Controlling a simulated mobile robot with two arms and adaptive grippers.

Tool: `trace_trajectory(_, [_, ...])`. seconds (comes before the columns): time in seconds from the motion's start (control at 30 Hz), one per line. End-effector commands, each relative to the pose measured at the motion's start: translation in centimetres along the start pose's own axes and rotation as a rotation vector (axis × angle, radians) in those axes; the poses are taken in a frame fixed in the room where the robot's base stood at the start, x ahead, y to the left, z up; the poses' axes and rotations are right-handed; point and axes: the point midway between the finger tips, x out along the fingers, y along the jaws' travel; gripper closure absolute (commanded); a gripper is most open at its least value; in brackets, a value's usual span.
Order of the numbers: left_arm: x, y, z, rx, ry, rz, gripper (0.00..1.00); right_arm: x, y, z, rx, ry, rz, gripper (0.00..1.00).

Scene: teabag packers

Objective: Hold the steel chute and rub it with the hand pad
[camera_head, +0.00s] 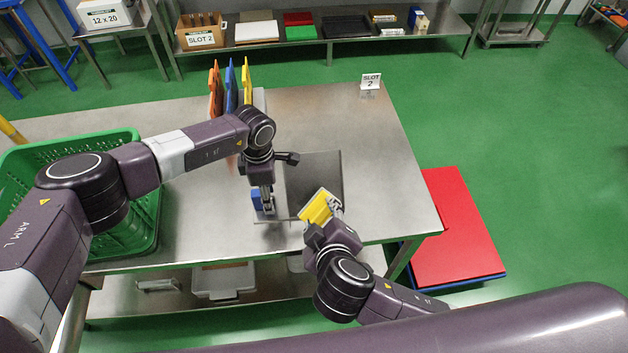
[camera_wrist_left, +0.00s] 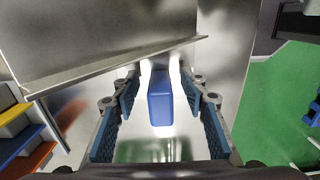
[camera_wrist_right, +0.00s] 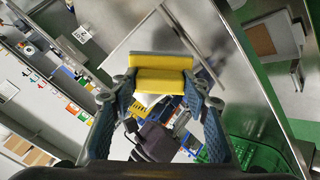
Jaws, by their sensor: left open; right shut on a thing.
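The steel chute (camera_head: 315,168) is a grey sheet-metal piece on the table, and its raised lip crosses the left wrist view (camera_wrist_left: 110,70). A blue block (camera_wrist_left: 160,95) stands between the spread fingers of my left gripper (camera_head: 267,203). The fingers are open with a gap on both sides of the block. I cannot tell whether the block is joined to the chute. My right gripper (camera_head: 326,226) is shut on the hand pad (camera_head: 316,208), which is yellow with a grey back. The pad is tilted over the chute's near right part; contact is unclear.
The steel table (camera_head: 390,150) has free room on the right. A green basket (camera_head: 150,215) stands at its left. Orange, blue and yellow boards (camera_head: 231,85) stand upright in a rack at the back.

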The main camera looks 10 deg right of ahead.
Motion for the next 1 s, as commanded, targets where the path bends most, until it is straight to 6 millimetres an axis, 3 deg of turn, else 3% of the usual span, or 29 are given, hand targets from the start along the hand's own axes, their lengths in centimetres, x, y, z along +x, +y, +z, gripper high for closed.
trace_trajectory(0.5, [-9.7,0.1,0.0,0.000,-0.001,0.003,0.60,0.0,0.0,0.0,0.000,0.000,0.000,0.86])
trace_trajectory(0.7, [-11.4,0.1,-0.1,-0.001,0.000,0.001,0.60,0.0,0.0,0.0,0.000,0.000,0.000,0.86])
trace_trajectory(1.0, [-12.3,0.1,0.0,-0.001,0.000,0.001,0.60,-0.4,0.4,-0.4,0.000,0.001,0.000,0.86])
